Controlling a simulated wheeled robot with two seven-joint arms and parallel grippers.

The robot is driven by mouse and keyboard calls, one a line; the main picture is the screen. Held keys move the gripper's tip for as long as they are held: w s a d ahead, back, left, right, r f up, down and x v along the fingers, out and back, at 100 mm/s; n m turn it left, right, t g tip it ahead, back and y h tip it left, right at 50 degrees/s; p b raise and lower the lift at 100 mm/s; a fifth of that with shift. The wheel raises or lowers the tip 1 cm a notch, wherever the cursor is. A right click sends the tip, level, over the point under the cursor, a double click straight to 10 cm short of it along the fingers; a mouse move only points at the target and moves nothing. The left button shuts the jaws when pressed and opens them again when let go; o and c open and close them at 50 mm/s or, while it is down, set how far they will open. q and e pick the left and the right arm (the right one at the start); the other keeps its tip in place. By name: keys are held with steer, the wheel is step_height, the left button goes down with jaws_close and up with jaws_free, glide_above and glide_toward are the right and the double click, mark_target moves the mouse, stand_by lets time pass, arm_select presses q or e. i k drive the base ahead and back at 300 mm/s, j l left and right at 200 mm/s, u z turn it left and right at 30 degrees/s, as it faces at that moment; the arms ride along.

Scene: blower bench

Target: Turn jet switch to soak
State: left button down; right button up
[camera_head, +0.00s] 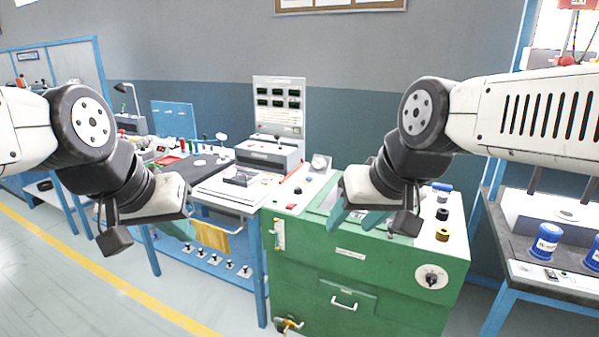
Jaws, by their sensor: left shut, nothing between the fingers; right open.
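A black rotary switch (432,278) on a pale round plate sits on the right front face of the green cabinet (300,280). It may be the jet switch; its markings are too small to read, so its setting cannot be told. My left gripper (190,212) is shut and empty in front of the left bench, far from the switch. My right gripper (352,219) is open and empty above the green cabinet's top, up and left of the switch. My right wrist hides part of that top.
Black and yellow knobs (442,235) stand on the cabinet's top right. A drawer handle (344,303) and a brass tap (288,325) stick out in front. Blue jars (545,241) stand on the right bench. The floor before the cabinet's right side looks clear.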

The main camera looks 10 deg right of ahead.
mark_target(432, 279)
steer(key=z, duration=1.45)
